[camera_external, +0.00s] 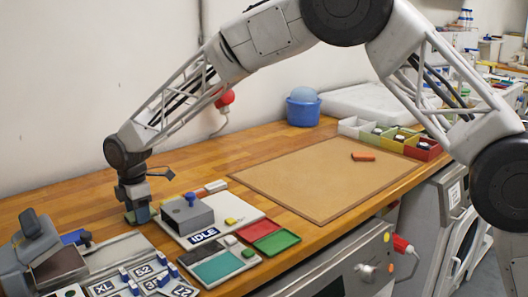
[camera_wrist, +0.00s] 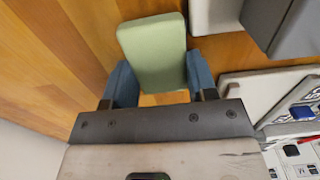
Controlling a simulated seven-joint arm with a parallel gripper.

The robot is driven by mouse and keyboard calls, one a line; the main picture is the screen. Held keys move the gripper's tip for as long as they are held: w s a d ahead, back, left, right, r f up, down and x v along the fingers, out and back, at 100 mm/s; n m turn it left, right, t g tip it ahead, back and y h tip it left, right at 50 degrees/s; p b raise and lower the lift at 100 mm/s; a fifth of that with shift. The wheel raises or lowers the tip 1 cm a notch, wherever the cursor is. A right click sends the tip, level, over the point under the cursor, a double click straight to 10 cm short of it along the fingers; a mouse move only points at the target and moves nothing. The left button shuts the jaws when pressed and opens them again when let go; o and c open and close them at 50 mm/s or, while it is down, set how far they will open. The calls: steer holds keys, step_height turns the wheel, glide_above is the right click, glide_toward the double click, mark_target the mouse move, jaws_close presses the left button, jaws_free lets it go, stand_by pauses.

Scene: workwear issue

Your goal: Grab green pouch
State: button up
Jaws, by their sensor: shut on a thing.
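The green pouch (camera_wrist: 152,45) is a pale green, rounded rectangular thing in the wrist view. It sits between the two blue fingers of my gripper (camera_wrist: 160,78), which are shut on its near end. Its far end sticks out past the fingers. In the external view my gripper (camera_external: 139,213) points down, low over the wooden bench at the left. The pouch is mostly hidden there by the gripper, and I cannot tell whether it touches the bench.
A white board with a grey box (camera_external: 187,215) and an "IDLE" label (camera_external: 203,236) lies just right of my gripper. Trays with size tags (camera_external: 150,282) lie in front. Red and green trays (camera_external: 277,243) lie farther right. A tan mat (camera_external: 310,185) holds a small orange block (camera_external: 363,156).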

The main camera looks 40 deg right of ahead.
step_height(320, 180, up, 10)
stand_by(0.8)
